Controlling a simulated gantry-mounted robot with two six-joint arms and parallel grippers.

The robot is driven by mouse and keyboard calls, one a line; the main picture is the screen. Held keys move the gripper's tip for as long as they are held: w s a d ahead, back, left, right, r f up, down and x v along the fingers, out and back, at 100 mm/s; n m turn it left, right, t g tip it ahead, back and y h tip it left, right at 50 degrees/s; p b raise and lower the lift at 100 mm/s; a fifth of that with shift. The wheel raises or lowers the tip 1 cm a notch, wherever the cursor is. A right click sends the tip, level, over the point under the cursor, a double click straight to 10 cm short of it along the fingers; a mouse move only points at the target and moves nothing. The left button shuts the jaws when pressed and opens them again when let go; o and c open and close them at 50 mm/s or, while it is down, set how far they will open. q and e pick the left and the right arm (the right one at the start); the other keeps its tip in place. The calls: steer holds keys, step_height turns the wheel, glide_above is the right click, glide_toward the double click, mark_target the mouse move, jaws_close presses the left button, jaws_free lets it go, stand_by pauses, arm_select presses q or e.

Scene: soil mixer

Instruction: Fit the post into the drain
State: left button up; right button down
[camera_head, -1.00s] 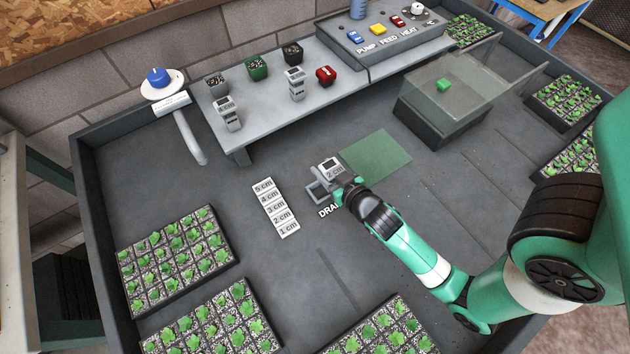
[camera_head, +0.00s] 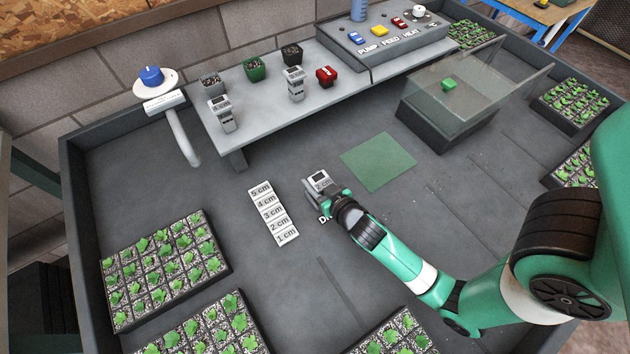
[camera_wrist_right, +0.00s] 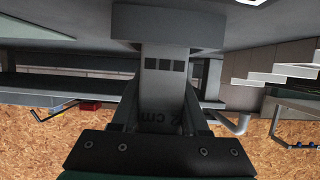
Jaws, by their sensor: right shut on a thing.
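The post (camera_head: 321,180), grey with a "2 cm" label on top, is in my right gripper (camera_head: 319,188), just left of the green mat. In the right wrist view the post (camera_wrist_right: 160,85) stands between the fingers of my right gripper (camera_wrist_right: 160,118), with dark squares along it and a wide grey block at its upper end in the picture. The drain's printed label (camera_head: 323,219) shows only in part beside the gripper. The drain opening is hidden by gripper and post, so I cannot tell whether the post is in it. My left gripper is out of view.
A green mat (camera_head: 378,162) lies right of the post. A strip of cm labels (camera_head: 270,212) lies to its left. A grey shelf (camera_head: 262,116) behind holds two other posts, pots and a red piece. A glass-topped box (camera_head: 440,125) stands at right; seedling trays (camera_head: 160,262) line the edges.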

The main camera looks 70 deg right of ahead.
mark_target(321, 187)
steer(key=shift+f+b, duration=0.3)
steer(key=shift+f, duration=0.2)
steer(key=shift+c, duration=2.1)
jaws_free()
steer(key=shift+r, duration=0.1)
steer(key=shift+r, duration=0.2)
steer(key=shift+r+p, duration=0.55)
steer(key=shift+p, duration=0.15)
steer(key=p+v, duration=0.1)
steer(key=v, duration=0.2)
steer(key=shift+s+a, duration=0.1)
steer(key=shift+a, duration=0.05)
steer(key=v, duration=0.7)
steer(key=shift+s+a, duration=0.15)
steer(key=shift+s, duration=0.1)
steer(key=shift+s+a+r, duration=0.2)
steer(key=shift+s+a, duration=0.05)
steer(key=shift+s, duration=0.2)
